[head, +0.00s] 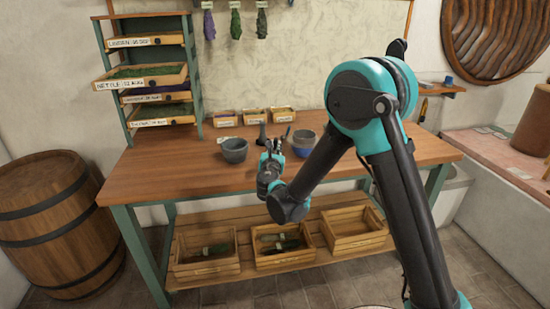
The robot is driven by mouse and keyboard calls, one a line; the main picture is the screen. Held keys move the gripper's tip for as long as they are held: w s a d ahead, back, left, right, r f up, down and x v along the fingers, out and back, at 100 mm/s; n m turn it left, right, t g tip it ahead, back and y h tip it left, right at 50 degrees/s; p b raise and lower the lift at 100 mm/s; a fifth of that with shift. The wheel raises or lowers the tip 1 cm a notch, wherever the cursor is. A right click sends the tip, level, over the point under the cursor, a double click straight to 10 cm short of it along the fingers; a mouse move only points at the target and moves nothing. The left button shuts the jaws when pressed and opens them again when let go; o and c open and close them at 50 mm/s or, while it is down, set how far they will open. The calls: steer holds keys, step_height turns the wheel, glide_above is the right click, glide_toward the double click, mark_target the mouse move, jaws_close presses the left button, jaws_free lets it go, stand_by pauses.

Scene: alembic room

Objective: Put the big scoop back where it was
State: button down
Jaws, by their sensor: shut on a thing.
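My gripper (270,160) is over the front part of the wooden workbench, just right of a grey mortar-like bowl (234,150). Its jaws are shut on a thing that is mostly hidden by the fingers. A thin dark piece (287,133) shows just above the gripper at its right; I cannot tell if it is part of the held thing. The big scoop cannot be made out clearly. A small pale item (226,140) lies on the bench behind the grey bowl, too small to name.
Stacked bowls (304,140) stand right of my gripper on the workbench (170,168). Small labelled boxes (254,115) line the back. A drawer rack (150,80) stands at left. Crates (208,268) sit on the lower shelf. A barrel (60,220) stands left. The bench's left front is clear.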

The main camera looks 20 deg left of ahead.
steer(key=shift+f, duration=2.3)
steer(key=shift+f, duration=0.1)
steer(key=c, duration=1.5)
jaws_free()
steer(key=shift+c, duration=0.2)
